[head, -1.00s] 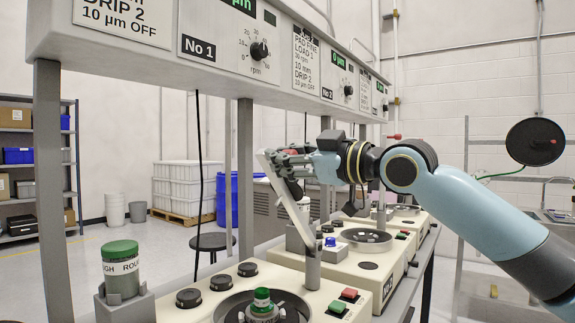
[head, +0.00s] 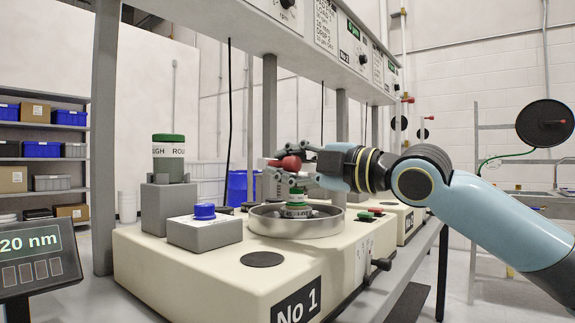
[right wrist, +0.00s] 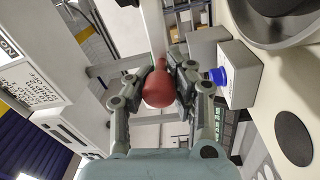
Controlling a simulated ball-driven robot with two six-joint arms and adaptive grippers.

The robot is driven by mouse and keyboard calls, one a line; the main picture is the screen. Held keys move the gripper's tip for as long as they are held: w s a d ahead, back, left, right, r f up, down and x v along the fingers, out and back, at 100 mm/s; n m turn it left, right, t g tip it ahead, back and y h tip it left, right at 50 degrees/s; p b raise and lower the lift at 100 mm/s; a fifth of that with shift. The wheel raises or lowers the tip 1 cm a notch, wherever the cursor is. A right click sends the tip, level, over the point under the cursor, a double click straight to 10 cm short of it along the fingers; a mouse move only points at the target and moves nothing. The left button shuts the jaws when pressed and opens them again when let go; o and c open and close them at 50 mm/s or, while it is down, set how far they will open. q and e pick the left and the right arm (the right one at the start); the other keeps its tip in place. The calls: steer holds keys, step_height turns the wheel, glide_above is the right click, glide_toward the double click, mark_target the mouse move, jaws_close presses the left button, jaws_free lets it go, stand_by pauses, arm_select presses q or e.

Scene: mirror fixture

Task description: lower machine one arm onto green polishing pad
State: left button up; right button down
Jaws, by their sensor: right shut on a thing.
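Machine one (head: 228,262), marked "No 1", is a cream bench unit with a round metal bowl (head: 318,230). A small holder with a green top (head: 295,211) stands in the bowl. The pad surface under it is hidden by the bowl rim. My right gripper (head: 288,170) is just above the holder, shut on a red ball knob (head: 285,162). In the right wrist view the red knob (right wrist: 158,88) sits between both fingers, with a pale bar behind it. The machine arm is mostly hidden by my gripper, and I cannot tell whether it touches the holder. My left gripper is not in view.
A grey block with a blue button (head: 204,212) and a green-capped jar (head: 168,155) on a pedestal stand left of the bowl. The control panel (head: 330,35) overhangs above, carried by grey posts. A display (head: 38,262) is at lower left.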

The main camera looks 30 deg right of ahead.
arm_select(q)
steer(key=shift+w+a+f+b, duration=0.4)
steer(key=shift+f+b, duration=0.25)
arm_select(e)
steer(key=shift+a+f+n, duration=0.1)
steer(key=shift+f+n, duration=0.4)
steer(key=shift+f, duration=0.45)
steer(key=c, duration=1)
jaws_free()
steer(key=shift+r, duration=0.1)
step_height(320, 180, up, 10)
steer(key=shift+f, duration=0.1)
